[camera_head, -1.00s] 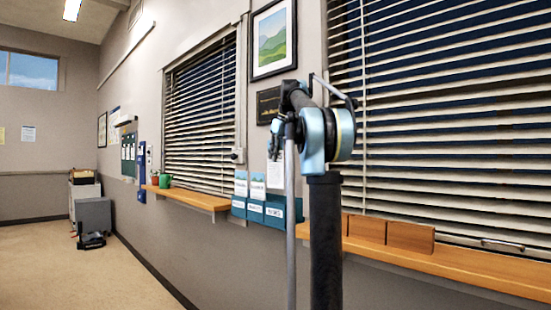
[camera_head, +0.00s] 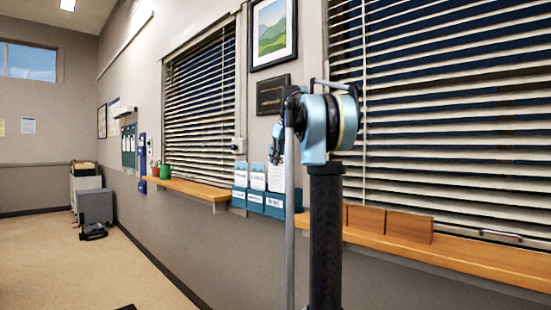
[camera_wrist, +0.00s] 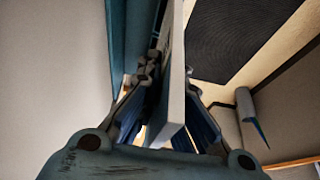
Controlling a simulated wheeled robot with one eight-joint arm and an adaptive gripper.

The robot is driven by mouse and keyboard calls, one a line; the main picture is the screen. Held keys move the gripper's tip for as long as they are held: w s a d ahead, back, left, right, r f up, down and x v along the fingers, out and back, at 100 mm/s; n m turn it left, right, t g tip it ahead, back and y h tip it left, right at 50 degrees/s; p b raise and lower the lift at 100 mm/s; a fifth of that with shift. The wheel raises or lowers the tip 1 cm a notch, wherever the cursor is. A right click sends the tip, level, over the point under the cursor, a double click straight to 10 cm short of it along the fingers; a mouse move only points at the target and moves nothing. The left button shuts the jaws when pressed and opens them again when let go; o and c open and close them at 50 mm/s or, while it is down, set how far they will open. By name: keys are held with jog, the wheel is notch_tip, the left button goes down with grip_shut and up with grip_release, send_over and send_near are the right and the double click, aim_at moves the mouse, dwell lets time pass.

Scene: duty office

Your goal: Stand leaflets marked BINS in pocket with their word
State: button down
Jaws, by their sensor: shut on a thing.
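A teal pocket rack (camera_head: 240,197) hangs on the wall between the two blinds, with white word labels on its pockets. The labels are too small to read surely. Leaflets with teal tops (camera_head: 257,177) stand up out of it, side by side. My gripper (camera_head: 276,152) is just above the rack's right part, partly hidden by my arm. In the wrist view my gripper (camera_wrist: 167,78) is shut on a thin pale leaflet (camera_wrist: 177,100), seen edge-on. Its printed word does not show. A teal panel (camera_wrist: 124,45), likely the rack, lies close to its left.
A wooden sill (camera_head: 470,258) with brown wooden blocks (camera_head: 408,225) runs to the right of the rack. A framed picture (camera_head: 273,33) and a dark plaque (camera_head: 272,96) hang above. The floor at left is mostly clear.

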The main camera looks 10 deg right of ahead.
aim_at(276, 174)
jog(key=shift+f, duration=3.65)
jog(key=c, duration=1.7)
grip_release()
jog(key=shift+r, duration=0.1)
